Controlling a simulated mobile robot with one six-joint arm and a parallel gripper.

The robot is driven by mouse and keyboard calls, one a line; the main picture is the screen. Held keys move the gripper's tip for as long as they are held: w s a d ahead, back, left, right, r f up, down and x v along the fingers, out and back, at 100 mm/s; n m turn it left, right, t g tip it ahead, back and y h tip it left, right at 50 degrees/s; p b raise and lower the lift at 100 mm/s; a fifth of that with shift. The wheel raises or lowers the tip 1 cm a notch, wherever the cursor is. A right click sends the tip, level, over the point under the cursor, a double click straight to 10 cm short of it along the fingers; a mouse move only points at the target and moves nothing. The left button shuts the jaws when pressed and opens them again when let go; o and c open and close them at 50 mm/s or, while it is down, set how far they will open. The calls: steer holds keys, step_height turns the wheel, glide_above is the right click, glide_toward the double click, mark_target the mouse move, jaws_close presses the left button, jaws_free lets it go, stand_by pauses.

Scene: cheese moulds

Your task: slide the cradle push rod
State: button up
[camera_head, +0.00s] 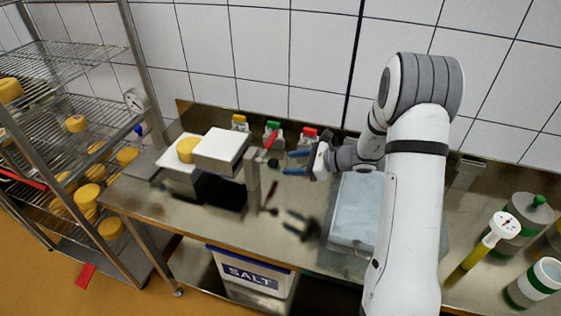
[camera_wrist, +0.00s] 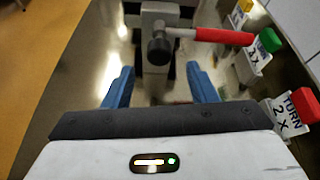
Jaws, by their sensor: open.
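My gripper (camera_head: 291,162) is open. Its two blue fingers point left in the head view, toward a grey upright post (camera_head: 252,178) at the right end of a press-like stand. The post has a red-handled lever (camera_head: 270,140) and a dark round knob (camera_head: 273,162) on its near side. In the wrist view the knob (camera_wrist: 159,50) lies ahead, roughly midway between my gripper's fingers (camera_wrist: 160,80), with clear space around it. The red lever (camera_wrist: 222,36) runs right from it. I cannot tell for certain which part is the push rod. A white block (camera_head: 220,149) tops the stand.
Yellow, green and red tagged blocks (camera_head: 272,131) stand along the wall behind; the red one (camera_wrist: 296,108) is close on the right in the wrist view. A pale blue tray (camera_head: 354,212) lies on the steel table right of the stand. A cheese rack (camera_head: 70,115) stands left.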

mark_target(277, 164)
steer(key=p+x, duration=0.1)
steer(key=x, duration=0.4)
jaws_close()
stand_by(0.5)
